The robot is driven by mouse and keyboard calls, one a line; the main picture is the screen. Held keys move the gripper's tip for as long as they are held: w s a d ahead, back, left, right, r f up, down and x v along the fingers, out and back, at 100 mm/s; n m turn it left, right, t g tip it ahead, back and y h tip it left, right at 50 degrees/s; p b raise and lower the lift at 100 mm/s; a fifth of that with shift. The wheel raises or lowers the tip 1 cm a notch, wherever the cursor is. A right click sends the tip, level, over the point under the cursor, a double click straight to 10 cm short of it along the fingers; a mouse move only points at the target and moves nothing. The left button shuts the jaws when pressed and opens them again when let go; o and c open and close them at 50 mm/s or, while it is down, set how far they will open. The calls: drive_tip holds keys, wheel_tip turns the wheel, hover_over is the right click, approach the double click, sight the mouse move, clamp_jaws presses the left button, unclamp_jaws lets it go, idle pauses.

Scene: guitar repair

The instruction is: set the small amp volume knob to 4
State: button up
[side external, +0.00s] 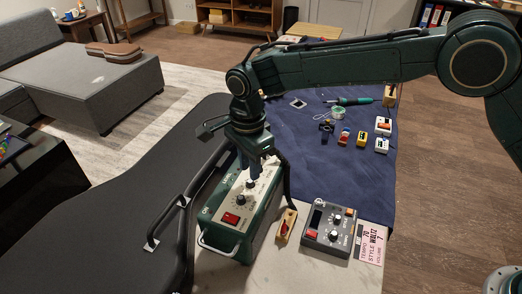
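The small amp is a dark green box (265,222) with a pale top panel and metal handles, standing at the front of the bench. Its panel carries a red switch (231,218), a black knob (241,199) near the switch, and another dark knob (250,184) farther back. The panel lettering is too small to tell which knob is volume or where either points. My gripper (252,177) points down over the panel, with its fingertips at or just above the farther knob. I cannot tell whether the fingers touch or grip it.
A black guitar case (115,215) lies left of the amp. A blue mat (335,85) behind holds several pedals and a soldering iron (350,101).

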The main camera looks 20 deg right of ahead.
drive_tip(key=shift+r, duration=1.65)
drive_tip(key=shift+r, duration=0.15)
drive_tip(key=shift+r, duration=2.85)
